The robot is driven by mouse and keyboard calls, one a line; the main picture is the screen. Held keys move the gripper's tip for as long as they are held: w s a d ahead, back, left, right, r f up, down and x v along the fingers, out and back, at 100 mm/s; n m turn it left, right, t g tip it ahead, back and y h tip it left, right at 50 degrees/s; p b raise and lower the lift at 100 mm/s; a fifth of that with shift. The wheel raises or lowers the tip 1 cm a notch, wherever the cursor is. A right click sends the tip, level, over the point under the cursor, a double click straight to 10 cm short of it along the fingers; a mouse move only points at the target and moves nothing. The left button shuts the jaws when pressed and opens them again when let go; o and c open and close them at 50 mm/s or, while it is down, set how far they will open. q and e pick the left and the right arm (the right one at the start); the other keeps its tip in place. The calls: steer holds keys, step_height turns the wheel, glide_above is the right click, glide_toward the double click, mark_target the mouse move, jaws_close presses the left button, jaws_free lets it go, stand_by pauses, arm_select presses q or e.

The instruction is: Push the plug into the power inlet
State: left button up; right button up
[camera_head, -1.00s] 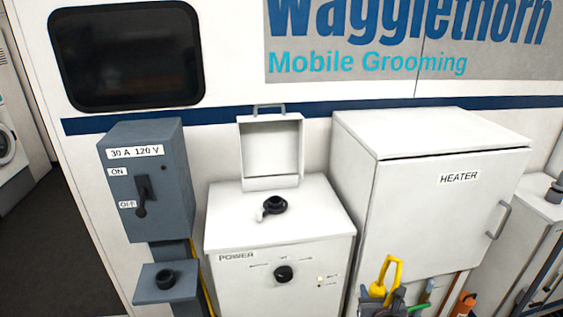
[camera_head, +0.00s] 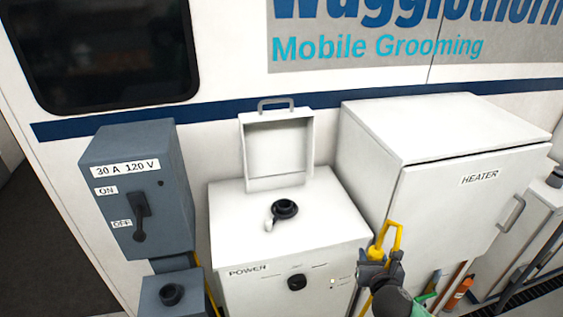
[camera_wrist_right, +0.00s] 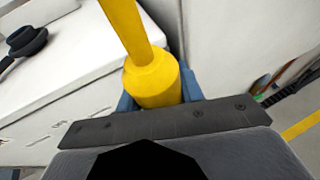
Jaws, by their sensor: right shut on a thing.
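The power inlet (camera_head: 285,208) is a black round fitting with a small pale tab, on top of the white POWER box (camera_head: 230,215). It also shows at the upper left in the right wrist view (camera_wrist_right: 27,41). My right gripper (camera_head: 378,264) is shut on the yellow plug (camera_head: 387,240), in front of the box's right side and apart from the inlet. In the right wrist view the plug (camera_wrist_right: 152,80) is a thick yellow cylinder with a narrower bar, between bluish fingers (camera_wrist_right: 157,100). The plug's far end is unclear. My left gripper is out of view.
A white flap with a handle (camera_head: 277,148) stands up behind the inlet. A grey switch box (camera_head: 140,190) and a grey stand with a black socket (camera_head: 171,294) are left. The HEATER cabinet (camera_head: 460,200) rises close on the right. The box top around the inlet is clear.

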steer(key=shift+w+a+r, duration=0.1)
steer(key=shift+a+r, duration=0.05)
steer(key=shift+r, duration=0.35)
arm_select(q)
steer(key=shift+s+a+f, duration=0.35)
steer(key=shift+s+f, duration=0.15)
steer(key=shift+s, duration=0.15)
arm_select(e)
steer(key=shift+a+r, duration=0.15)
steer(key=shift+a, duration=0.05)
steer(key=shift+a, duration=0.1)
